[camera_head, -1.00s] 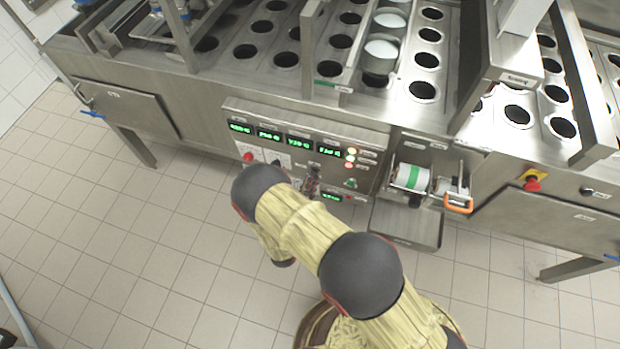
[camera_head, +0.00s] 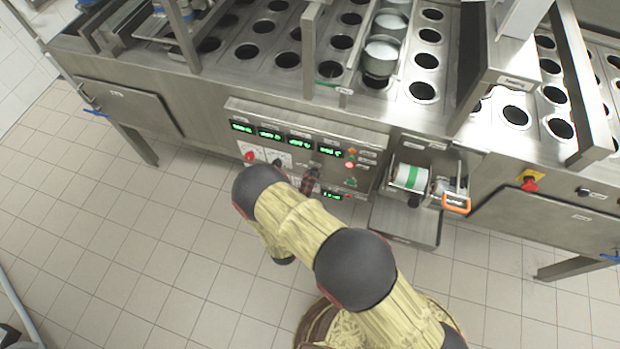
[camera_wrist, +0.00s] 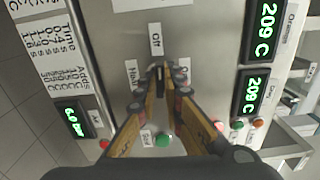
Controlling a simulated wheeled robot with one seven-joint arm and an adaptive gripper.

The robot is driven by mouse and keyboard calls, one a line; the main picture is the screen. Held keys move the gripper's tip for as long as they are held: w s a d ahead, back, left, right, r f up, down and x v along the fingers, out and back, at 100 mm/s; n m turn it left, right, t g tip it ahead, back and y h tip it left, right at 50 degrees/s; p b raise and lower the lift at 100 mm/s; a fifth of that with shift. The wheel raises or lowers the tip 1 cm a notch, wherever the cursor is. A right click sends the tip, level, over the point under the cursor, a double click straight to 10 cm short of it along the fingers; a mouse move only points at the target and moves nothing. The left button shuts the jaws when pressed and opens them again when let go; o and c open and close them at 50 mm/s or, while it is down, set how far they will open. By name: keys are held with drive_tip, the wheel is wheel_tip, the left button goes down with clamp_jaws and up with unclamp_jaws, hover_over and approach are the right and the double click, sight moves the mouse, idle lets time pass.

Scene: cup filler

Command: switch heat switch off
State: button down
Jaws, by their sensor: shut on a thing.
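The heat switch (camera_wrist: 159,74) is a small dark knob on the steel control panel, in the upper middle of the wrist view. An "Off" label (camera_wrist: 156,41) is above it, with a label on each side. My gripper (camera_wrist: 160,83) is shut on the knob, one finger on each side. The fingers hide part of it, and its exact turn is hard to tell. In the head view my gripper (camera_head: 310,180) is at the lower middle of the control panel (camera_head: 247,112), partly behind my arm; the knob is hidden there.
A green button (camera_wrist: 163,140) is visible between my fingers. Displays (camera_wrist: 258,95) reading 209 C and several lamps (camera_wrist: 237,125) are to the right. A red button (camera_head: 249,156) is on the panel's left. The floor in front is open.

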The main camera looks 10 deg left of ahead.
drive_tip(key=shift+n, duration=0.5)
drive_tip(key=c, duration=1.9)
unclamp_jaws()
drive_tip(key=s, duration=0.8)
drive_tip(key=s+a, duration=0.1)
drive_tip(key=s, duration=0.3)
